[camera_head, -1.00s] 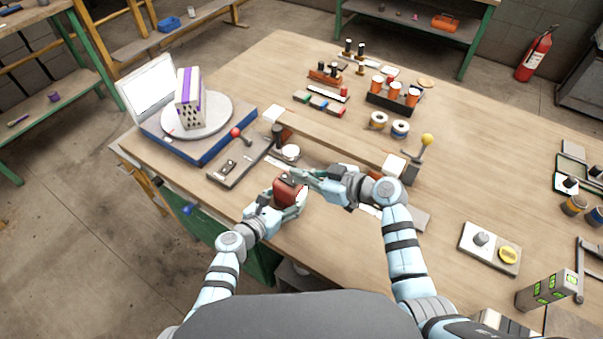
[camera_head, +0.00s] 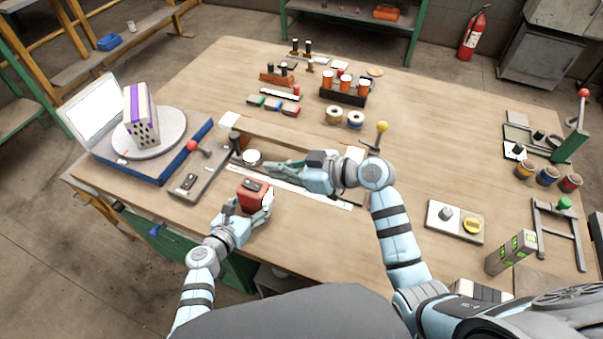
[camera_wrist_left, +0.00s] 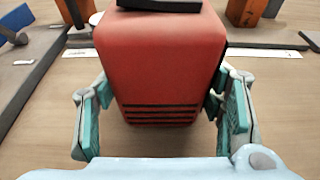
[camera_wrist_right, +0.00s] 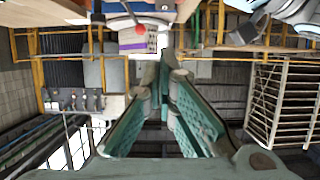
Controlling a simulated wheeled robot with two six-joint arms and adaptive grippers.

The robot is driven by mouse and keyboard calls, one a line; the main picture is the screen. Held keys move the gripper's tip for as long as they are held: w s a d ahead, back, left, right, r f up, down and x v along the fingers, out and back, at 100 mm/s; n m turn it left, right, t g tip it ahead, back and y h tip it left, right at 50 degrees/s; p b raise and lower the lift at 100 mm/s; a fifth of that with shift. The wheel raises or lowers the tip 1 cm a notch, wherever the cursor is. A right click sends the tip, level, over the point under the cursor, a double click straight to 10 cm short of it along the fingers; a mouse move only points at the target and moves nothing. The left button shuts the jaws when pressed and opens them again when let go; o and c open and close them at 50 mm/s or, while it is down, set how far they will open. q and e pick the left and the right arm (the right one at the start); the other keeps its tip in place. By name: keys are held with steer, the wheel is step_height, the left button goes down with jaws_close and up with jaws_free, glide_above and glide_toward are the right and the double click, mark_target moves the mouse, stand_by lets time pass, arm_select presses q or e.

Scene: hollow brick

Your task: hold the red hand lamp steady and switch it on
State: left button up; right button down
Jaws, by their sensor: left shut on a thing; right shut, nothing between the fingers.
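The red hand lamp (camera_head: 254,198) is at the front of the table, with a dark part on its top. In the left wrist view its red body (camera_wrist_left: 165,65) fills the middle, with dark slots low on the face. My left gripper (camera_head: 262,207) is shut on the lamp, one finger on each side. The switch cannot be made out clearly. My right gripper (camera_head: 270,167) is shut and empty, behind and above the lamp, apart from it, pointing left. In the right wrist view its fingers (camera_wrist_right: 165,75) come together with nothing between them.
A grey lever board with a red knob (camera_head: 191,146) stands left of the lamp. Behind it is a blue-based turntable with a hollow brick (camera_head: 141,115). A yellow-knobbed lever (camera_head: 382,127) stands right of my right gripper. Bare table lies right of the lamp.

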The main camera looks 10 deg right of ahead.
steer(key=s+d, duration=0.4)
steer(key=d, duration=0.1)
steer(key=shift+d+r, duration=0.2)
steer(key=shift+r, duration=0.2)
arm_select(q)
steer(key=o, duration=1.5)
steer(key=shift+o, duration=0.2)
